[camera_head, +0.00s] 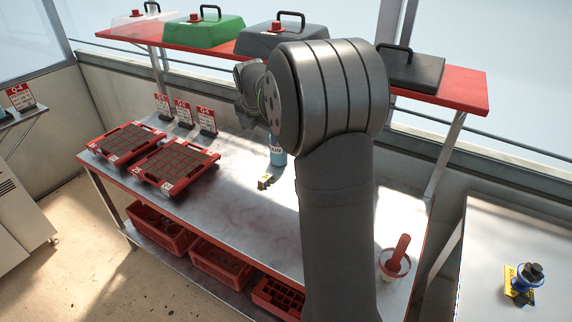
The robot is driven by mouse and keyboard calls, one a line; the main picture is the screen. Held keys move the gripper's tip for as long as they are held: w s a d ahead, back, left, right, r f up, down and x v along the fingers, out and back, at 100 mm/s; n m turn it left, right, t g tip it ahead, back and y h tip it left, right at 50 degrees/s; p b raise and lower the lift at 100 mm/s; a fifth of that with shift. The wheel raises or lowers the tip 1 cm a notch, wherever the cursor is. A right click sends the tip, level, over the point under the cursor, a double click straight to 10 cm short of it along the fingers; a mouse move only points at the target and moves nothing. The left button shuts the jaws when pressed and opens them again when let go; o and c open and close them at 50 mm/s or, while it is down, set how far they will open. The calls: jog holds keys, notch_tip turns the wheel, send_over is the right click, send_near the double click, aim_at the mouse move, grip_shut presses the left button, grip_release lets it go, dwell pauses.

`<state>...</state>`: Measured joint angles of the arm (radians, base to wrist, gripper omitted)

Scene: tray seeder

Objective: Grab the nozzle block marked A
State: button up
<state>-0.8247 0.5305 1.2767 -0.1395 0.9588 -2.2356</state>
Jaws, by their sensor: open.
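A small dark block with a yellow part (265,182) lies on the metal bench, left of my arm; it may be a nozzle block. A blue and black piece with a yellow label (524,281) sits on the side table at the right; it may be another. No letter A is legible on either. My arm's large grey links cross the middle of the view, and part of my wrist shows above the bench. My gripper's fingers are hidden, and no contact with either piece shows.
Two red seed trays (176,167) lie on the bench's left half, with several sign cards (182,112) behind. A blue bottle (278,157) stands close to my arm. A red-handled tool stands in a pot (394,266) at right. A red shelf (458,92) with handled covers runs above.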

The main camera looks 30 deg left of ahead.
jog(key=w+f+m, duration=0.1)
jog(key=m, duration=0.5)
jog(key=n+g, duration=0.4)
jog(key=n, duration=1.9)
send_over(267, 177)
jog(key=s+d, duration=0.1)
jog(key=d, duration=0.1)
notch_tip(267, 177, down, 23)
jog(key=shift+a+r, duration=0.1)
jog(key=shift+r, duration=0.05)
jog(key=shift+w+a+f, duration=0.15)
jog(key=shift+a+f, duration=0.1)
jog(key=shift+f, duration=0.65)
jog(key=shift+w+a+f, duration=0.1)
jog(key=shift+a+f, duration=0.2)
jog(key=shift+f, duration=0.55)
jog(key=shift+w+a+f, duration=0.15)
jog(key=shift+a+f, duration=0.1)
jog(key=shift+f, duration=0.65)
